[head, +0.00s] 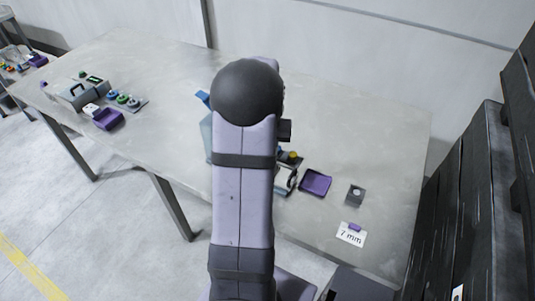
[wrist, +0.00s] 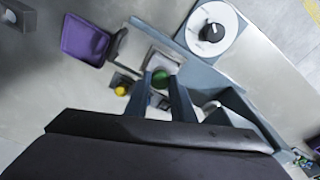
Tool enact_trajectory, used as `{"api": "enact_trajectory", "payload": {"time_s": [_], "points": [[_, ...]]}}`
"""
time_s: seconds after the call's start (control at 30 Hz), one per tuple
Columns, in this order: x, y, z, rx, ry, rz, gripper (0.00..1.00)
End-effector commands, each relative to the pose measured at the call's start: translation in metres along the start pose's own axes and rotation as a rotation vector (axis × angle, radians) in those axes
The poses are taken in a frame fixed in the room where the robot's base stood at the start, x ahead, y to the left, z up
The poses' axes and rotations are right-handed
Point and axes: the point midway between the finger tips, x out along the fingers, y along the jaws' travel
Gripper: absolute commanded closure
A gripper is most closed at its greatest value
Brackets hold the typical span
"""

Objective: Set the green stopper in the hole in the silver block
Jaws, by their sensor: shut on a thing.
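In the wrist view, my gripper (wrist: 163,85) is shut on the green stopper (wrist: 160,78), which shows as a dark green round shape between the two fingers. The stopper appears in front of a pale grey square-topped piece (wrist: 168,59); I cannot tell whether they touch. A small grey block (head: 355,194) with a pale round spot on top stands at the right of the table in the head view. It seems to be the silver block, and a grey block (wrist: 20,12) also shows in the upper-left corner of the wrist view. My arm hides the gripper and stopper in the head view.
A purple tray (head: 316,182) lies left of the grey block. A yellow-topped piece (wrist: 122,91) and a white disc with a black knob (wrist: 212,32) are near the gripper. A "7 mm" card (head: 351,234) lies at the front. The table's (head: 390,130) back right is clear.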

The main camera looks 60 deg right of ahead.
Motion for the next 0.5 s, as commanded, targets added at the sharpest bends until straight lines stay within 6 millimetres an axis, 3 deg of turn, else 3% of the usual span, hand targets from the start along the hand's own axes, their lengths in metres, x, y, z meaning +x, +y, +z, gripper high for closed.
{"api": "enact_trajectory", "payload": {"time_s": [0.5], "points": [[0.0082,0.0,0.0011,0.0,0.0,0.0,0.99]]}}
